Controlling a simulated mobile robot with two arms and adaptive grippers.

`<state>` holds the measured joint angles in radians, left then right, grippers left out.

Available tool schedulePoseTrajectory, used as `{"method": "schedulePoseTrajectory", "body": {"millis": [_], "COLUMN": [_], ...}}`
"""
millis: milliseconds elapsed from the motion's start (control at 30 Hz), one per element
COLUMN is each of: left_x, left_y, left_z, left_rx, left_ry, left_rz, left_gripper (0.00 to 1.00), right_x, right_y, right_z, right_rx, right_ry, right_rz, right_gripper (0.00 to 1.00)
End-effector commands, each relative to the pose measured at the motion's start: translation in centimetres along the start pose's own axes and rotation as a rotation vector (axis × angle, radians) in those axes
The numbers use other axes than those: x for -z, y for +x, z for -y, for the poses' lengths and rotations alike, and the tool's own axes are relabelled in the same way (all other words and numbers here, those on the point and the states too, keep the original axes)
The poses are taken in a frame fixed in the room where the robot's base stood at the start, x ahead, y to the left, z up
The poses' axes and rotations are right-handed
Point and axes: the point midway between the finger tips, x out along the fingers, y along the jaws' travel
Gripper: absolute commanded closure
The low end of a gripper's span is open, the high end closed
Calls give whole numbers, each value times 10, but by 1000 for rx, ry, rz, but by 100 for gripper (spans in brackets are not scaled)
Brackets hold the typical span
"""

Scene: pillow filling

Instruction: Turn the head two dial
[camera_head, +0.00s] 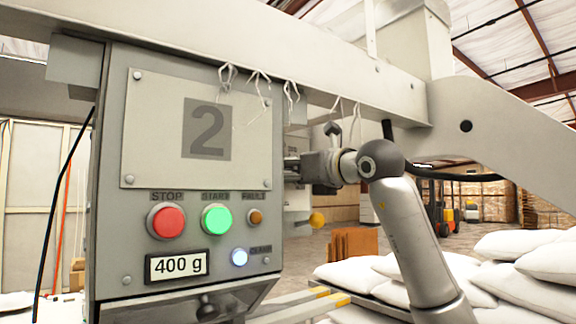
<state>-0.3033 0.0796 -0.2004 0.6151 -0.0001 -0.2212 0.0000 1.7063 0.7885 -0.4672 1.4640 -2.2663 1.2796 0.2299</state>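The grey head two box (110,200) fills the left of the view, with a plate (160,120) marked "2". Its front has a red STOP button (166,220), a green START button (216,219), an amber FAULT light (256,216) and a lit bluish-white lamp (239,257). Its display (177,266) reads "400 g". No dial shows clearly; the box's right side is turned away from me. My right gripper (291,170) is at the box's right edge, its fingertips small and partly hidden. I cannot tell whether it touches anything. My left gripper is out of view.
A grey beam (260,55) crosses above the box, with white threads (260,80) hanging from it. A yellow knob (317,220) shows right of the box. White sacks (500,270) are piled at the lower right. A forklift (440,207) stands far behind.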

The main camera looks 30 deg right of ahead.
Motion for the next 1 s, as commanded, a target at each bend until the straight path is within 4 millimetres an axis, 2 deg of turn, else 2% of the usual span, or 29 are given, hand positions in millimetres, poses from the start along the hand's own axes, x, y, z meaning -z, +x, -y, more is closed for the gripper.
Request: {"method": "schedulePoseTrajectory", "body": {"millis": [33, 133, 367, 700, 1000], "left_x": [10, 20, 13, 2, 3], "left_y": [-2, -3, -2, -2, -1], "left_z": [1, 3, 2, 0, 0], "left_rx": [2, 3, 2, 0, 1], "left_ry": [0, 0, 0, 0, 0], "left_rz": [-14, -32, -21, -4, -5], "left_gripper": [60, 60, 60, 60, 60], "right_x": [-1, 0, 1, 0, 0], "right_y": [3, 5, 6, 5, 5], "right_z": [0, 0, 0, 0, 0], "right_rx": [0, 0, 0, 0, 0], "right_ry": [0, 0, 0, 0, 36], "right_rz": [0, 0, 0, 0, 0], "right_gripper": [32, 32, 33, 77, 78]}}
